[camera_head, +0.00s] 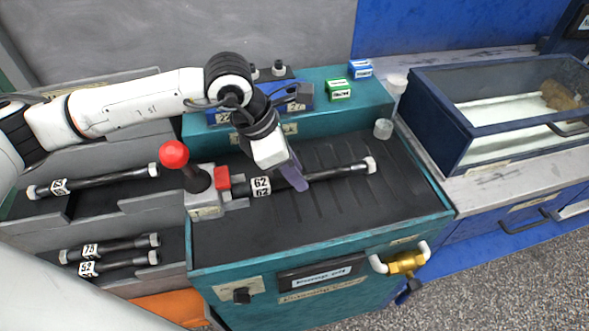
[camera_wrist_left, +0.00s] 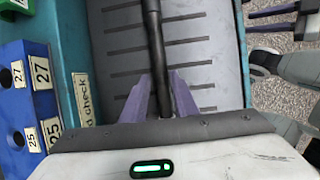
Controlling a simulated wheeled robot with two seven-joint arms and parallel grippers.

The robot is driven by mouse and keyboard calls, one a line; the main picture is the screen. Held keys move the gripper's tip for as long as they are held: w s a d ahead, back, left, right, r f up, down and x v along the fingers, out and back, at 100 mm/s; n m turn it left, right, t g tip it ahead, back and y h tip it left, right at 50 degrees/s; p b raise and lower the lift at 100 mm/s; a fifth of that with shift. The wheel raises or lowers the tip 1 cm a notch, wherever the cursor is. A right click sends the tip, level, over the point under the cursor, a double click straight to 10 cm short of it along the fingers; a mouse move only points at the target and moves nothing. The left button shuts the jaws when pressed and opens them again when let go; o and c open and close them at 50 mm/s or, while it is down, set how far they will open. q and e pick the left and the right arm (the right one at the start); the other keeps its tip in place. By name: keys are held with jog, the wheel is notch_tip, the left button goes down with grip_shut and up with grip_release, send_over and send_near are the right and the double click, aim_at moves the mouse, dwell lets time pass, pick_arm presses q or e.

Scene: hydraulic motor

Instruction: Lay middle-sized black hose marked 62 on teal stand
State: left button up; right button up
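The black hose marked 62 (camera_head: 325,176) lies along the dark ribbed top of the teal stand (camera_head: 225,254). Its white 62 label is at its left part, close to a red-handled clamp (camera_head: 200,190). My left gripper (camera_head: 297,178) is over the hose's middle. In the left wrist view the hose (camera_wrist_left: 155,45) runs between the two purple fingers (camera_wrist_left: 161,85), with small gaps beside it, so the gripper looks open. My right gripper (camera_wrist_left: 272,18) shows at the top right of the left wrist view, its purple fingers apart and empty over the floor.
Blue and green boxes (camera_head: 338,90) stand on the stand's back ledge. A blue glass-topped case (camera_head: 500,110) is at right. A brass valve (camera_head: 404,262) juts from the stand's front.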

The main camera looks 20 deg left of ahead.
pick_arm(q)
jog(key=shift+o, duration=1)
jog(key=shift+f, duration=0.1)
jog(key=v, duration=1)
jog(key=shift+r, duration=0.25)
jog(key=shift+r, duration=0.1)
